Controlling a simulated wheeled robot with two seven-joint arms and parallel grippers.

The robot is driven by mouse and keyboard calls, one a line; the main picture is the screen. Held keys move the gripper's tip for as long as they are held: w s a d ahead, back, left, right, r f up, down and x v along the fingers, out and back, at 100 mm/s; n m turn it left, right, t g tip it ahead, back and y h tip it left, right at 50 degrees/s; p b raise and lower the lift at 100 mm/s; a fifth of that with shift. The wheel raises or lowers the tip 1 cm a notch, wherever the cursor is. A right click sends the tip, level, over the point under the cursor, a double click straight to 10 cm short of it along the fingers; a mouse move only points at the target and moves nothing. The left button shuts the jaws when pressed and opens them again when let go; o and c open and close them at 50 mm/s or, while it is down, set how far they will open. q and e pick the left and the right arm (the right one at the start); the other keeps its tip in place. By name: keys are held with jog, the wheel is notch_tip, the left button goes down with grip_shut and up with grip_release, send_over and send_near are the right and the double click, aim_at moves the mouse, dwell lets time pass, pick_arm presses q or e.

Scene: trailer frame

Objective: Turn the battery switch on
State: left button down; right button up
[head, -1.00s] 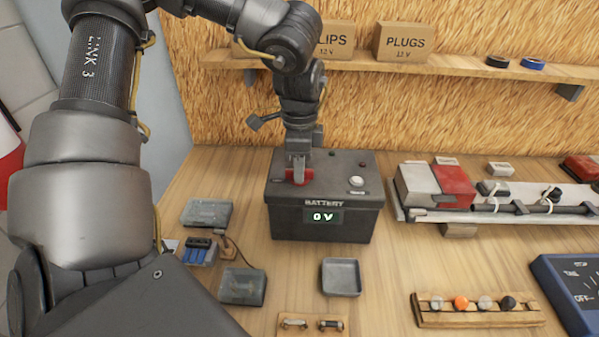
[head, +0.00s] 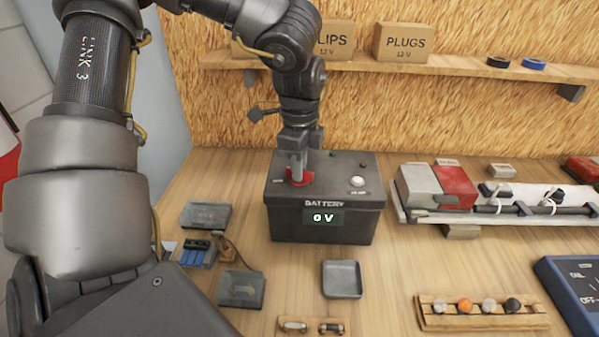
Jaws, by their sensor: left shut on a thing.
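The black battery box (head: 325,222) stands on the wooden bench, and its display (head: 323,218) reads 0 V. The red battery switch (head: 299,179) is on the left part of its top, partly hidden by my gripper. My left gripper (head: 298,176) points down from above and is shut on the red switch. A white round knob (head: 357,181) sits on the right of the box top. My right gripper is not in view.
Small clear-lidded boxes (head: 206,215) and an empty grey tray (head: 342,279) lie around the battery. A red and grey lamp assembly (head: 453,187) is at right, with a wooden rack (head: 480,313) in front. A shelf (head: 470,70) with cardboard boxes runs behind.

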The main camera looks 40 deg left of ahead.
pick_arm(q)
jog(key=shift+m, duration=0.9)
jog(key=shift+f+m+b, duration=0.15)
jog(key=shift+m+b, duration=0.45)
jog(key=shift+m, duration=0.4)
jog(key=m, duration=0.3)
jog(key=shift+m+b, duration=0.35)
jog(key=shift+m, duration=0.55)
jog(key=m, duration=0.3)
jog(key=shift+m, duration=0.3)
